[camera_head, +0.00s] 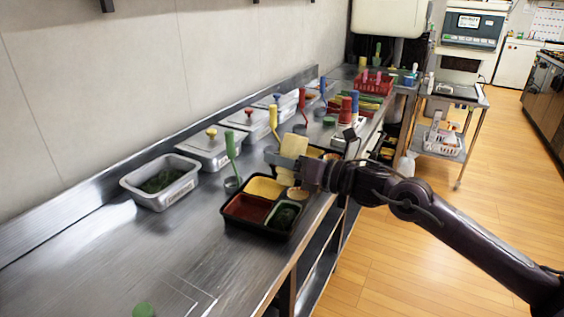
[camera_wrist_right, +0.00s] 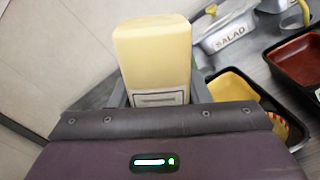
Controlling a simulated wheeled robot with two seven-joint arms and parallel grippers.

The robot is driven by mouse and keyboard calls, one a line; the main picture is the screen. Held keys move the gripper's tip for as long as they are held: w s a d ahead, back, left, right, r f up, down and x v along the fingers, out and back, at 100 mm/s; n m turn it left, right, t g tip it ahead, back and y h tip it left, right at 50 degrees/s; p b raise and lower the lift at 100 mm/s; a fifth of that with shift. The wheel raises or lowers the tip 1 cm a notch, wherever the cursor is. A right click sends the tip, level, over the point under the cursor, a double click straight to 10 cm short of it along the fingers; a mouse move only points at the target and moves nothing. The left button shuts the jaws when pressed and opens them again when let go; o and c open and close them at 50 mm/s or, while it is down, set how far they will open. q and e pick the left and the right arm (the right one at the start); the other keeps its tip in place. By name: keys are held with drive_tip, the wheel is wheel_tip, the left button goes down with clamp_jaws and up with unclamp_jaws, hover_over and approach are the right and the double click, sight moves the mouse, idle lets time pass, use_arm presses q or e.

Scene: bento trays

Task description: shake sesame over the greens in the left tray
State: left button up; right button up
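The left tray (camera_head: 247,230) is black and sits near the counter's front edge in the head view. It has red and yellow compartments and one with dark greens (camera_head: 286,213) at the near right corner. My right gripper (camera_head: 284,163) is shut on a pale yellow sesame shaker (camera_head: 294,146), above the tray's far right side, not directly over the greens. The shaker (camera_wrist_right: 153,60) stands between both fingers in the right wrist view, its label partly hidden by the gripper (camera_wrist_right: 158,97). No falling sesame is visible. My left gripper is not in view.
A steel pan of greens (camera_head: 163,182) stands left of the tray. Lidded steel containers (camera_head: 210,149) and a green-handled utensil (camera_head: 231,150) stand behind it. Another tray is partly hidden behind my gripper. A red basket (camera_head: 374,84) is farther back. The counter's near left is mostly clear.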

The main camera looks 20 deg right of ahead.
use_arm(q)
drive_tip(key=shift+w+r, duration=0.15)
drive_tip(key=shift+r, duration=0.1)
use_arm(e)
drive_tip(key=shift+f, duration=0.1)
use_arm(q)
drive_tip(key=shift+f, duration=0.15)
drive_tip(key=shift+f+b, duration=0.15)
drive_tip(key=shift+b, duration=0.2)
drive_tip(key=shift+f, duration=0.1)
use_arm(e)
drive_tip(key=shift+f, duration=0.1)
wheel_tip(320, 180, down, 4)
drive_tip(key=b, duration=0.4)
drive_tip(key=shift+r+p, duration=1)
drive_tip(key=shift+r, duration=1.2)
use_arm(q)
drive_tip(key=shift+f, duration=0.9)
use_arm(e)
drive_tip(key=shift+f, duration=0.1)
